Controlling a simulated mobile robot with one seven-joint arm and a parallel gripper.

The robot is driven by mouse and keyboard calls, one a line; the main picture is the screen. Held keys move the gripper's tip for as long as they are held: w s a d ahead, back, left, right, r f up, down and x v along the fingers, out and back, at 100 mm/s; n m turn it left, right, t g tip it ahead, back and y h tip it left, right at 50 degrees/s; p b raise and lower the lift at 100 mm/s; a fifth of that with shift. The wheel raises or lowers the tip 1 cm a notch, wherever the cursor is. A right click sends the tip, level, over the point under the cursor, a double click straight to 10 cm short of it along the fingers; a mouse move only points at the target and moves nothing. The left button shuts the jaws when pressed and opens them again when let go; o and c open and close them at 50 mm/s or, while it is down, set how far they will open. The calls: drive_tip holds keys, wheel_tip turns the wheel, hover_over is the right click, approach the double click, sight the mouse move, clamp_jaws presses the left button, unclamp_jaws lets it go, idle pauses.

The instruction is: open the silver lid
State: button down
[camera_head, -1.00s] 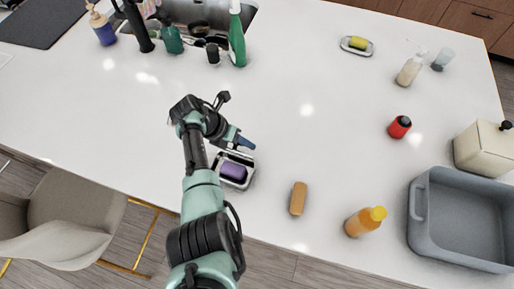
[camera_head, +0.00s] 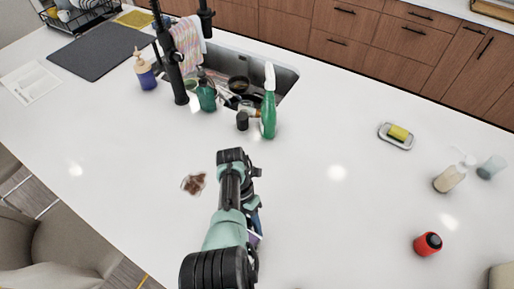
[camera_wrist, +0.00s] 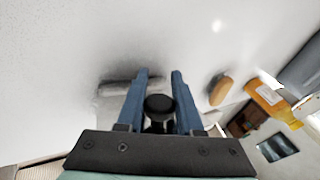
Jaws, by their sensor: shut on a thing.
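In the wrist view, my gripper (camera_wrist: 160,76) has its two blue fingers on either side of a round black knob (camera_wrist: 159,104) and is shut on it. I cannot see clearly how the knob joins the silver lid. A grey, silver-looking edge (camera_wrist: 116,88) shows behind the left finger, low over the white counter. In the head view, my arm hides most of the gripper and the lid.
A green spray bottle (camera_head: 268,112) stands by the sink behind. A red jar (camera_head: 427,244) stands right. The wrist view shows an orange bottle (camera_wrist: 268,98) and a tan block (camera_wrist: 221,90).

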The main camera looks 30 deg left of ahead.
drive_tip(key=shift+s+d+f, duration=0.1)
drive_tip(key=shift+s, duration=0.05)
drive_tip(key=c, duration=0.5)
unclamp_jaws()
drive_tip(key=shift+c, duration=0.2)
drive_tip(key=b+v, duration=0.1)
drive_tip(key=v, duration=1.2)
drive_tip(key=shift+d, duration=0.1)
